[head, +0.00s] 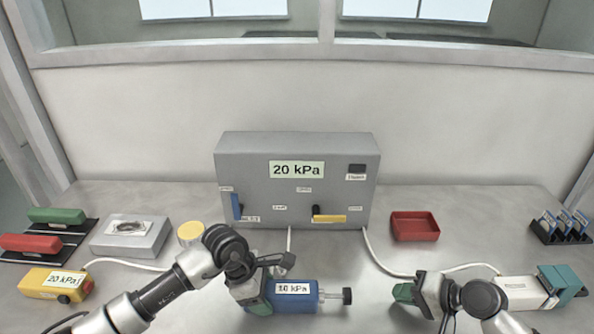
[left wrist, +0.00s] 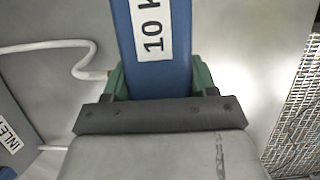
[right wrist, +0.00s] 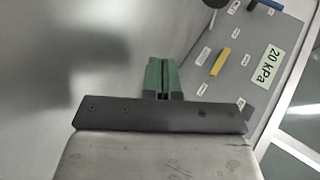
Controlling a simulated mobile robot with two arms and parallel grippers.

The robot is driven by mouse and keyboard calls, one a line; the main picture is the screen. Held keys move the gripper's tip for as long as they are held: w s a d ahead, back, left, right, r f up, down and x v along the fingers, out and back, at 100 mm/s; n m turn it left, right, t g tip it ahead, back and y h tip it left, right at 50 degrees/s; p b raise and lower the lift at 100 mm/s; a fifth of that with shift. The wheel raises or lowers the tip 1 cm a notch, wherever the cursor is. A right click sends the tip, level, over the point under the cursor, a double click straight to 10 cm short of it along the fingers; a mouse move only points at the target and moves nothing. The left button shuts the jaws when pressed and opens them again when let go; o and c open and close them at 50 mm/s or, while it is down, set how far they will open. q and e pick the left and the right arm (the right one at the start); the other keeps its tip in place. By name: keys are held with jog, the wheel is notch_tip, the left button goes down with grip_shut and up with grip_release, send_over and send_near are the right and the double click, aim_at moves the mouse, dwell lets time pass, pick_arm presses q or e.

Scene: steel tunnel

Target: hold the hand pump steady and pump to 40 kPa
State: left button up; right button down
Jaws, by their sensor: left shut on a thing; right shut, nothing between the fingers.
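The hand pump is a blue block (head: 292,296) with a "10 kPa" label, lying at the front middle of the table. Its rod with a black knob (head: 347,296) sticks out to the right. My left gripper (head: 258,292) is shut on the left part of the blue body; the left wrist view shows the blue body (left wrist: 165,80) between the green fingers. My right gripper (head: 403,292) is shut and empty, to the right of the knob and apart from it. Its closed green fingertips (right wrist: 162,75) show in the right wrist view. The grey box (head: 297,202) behind reads "20 kPa" and carries a blue and a yellow lever.
A red tray (head: 415,226) stands right of the box, a rack of blue cards (head: 562,228) further right. A white and teal device (head: 525,291) lies behind my right arm. White hoses (head: 377,262) cross the table.

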aim_at(364, 303)
jog(key=shift+a, duration=4.2)
jog(key=shift+a, duration=0.1)
jog(key=shift+a+r, duration=0.1)
jog(key=shift+a, duration=0.3)
jog(key=shift+s+a, duration=0.1)
jog(key=shift+a, duration=0.85)
jog(key=shift+d, duration=0.1)
jog(key=shift+d, duration=1.45)
jog(key=shift+d, duration=2.95)
